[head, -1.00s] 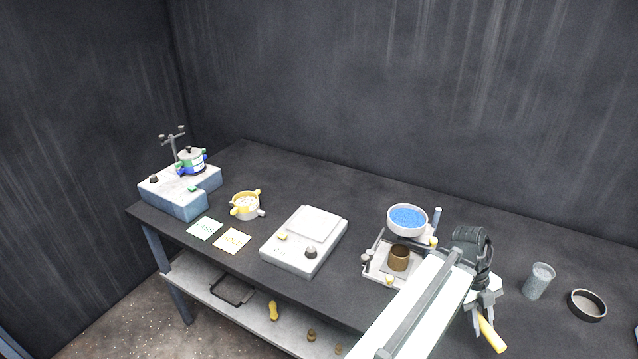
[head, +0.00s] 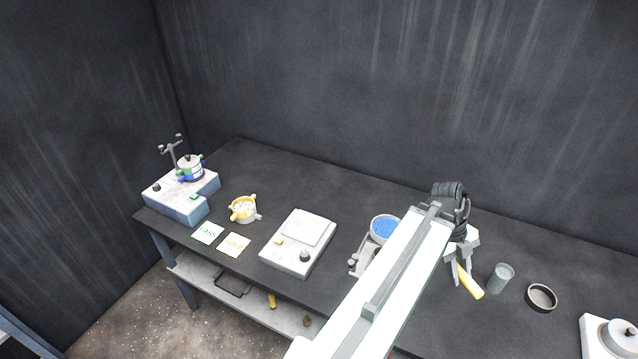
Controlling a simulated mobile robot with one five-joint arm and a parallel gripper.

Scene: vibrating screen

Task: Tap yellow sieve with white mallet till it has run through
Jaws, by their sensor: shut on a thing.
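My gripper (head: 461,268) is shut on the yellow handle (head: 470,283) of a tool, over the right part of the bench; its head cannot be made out. A round white-rimmed sieve or bowl with blue grains (head: 384,228) sits on a small stand (head: 356,267) left of my gripper, apart from it. My arm covers much of the stand and whatever is below the blue grains. A small yellow-and-white round vessel with side lugs (head: 244,210) and pale contents stands farther left; I cannot tell whether this is the yellow sieve.
A balance (head: 298,243) stands mid-bench. Two cards (head: 208,233) (head: 235,245) lie left of it. A blue-grey machine with a clamped pot (head: 182,192) is at far left. A grey cup (head: 501,278), a dark-rimmed dish (head: 541,297) and a white device (head: 608,340) are at right.

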